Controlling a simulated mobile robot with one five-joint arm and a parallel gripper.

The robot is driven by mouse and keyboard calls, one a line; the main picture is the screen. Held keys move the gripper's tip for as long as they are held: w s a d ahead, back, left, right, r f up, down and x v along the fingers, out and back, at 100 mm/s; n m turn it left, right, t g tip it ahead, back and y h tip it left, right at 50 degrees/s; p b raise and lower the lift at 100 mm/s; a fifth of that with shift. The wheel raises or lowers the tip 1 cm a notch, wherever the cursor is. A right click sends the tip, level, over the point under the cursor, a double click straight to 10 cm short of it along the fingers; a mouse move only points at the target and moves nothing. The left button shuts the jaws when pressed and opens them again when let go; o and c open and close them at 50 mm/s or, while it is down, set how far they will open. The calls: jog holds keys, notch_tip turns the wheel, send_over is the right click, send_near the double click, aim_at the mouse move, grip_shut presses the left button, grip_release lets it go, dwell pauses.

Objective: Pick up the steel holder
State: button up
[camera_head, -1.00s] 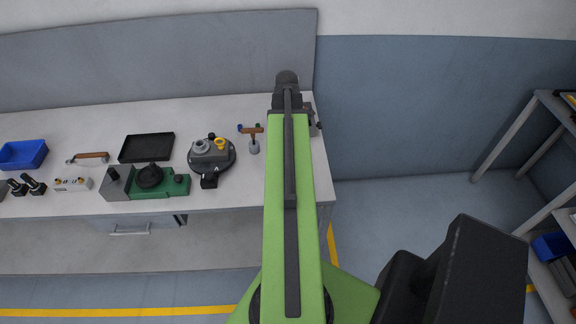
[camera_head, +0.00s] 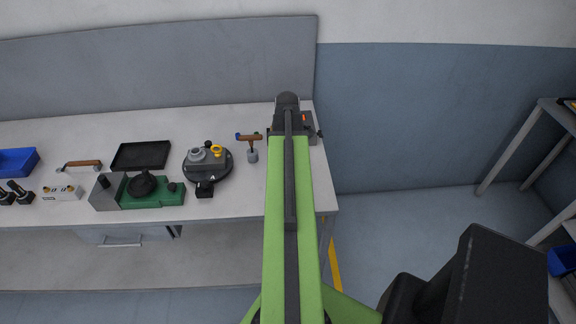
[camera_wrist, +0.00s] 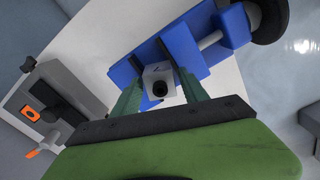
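In the wrist view a small pale steel block with a dark round hole, which looks like the steel holder (camera_wrist: 154,90), sits against a blue fixture (camera_wrist: 185,50). My gripper (camera_wrist: 162,78) has its two green fingers apart, one on each side of the block. Contact between fingers and block is not clear. In the head view my arm covers the holder, and my gripper's fingers are hidden at the arm's far end over the right end of the bench.
A grey block with an orange mark (camera_wrist: 48,105) stands left of my gripper in the wrist view. On the bench (camera_head: 235,118), a wooden-handled tool (camera_head: 250,138), a round dark fixture (camera_head: 208,165), a green device (camera_head: 145,190) and a black tray (camera_head: 140,155) lie left of my arm.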

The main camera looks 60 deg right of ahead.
grip_shut()
dwell(1.1)
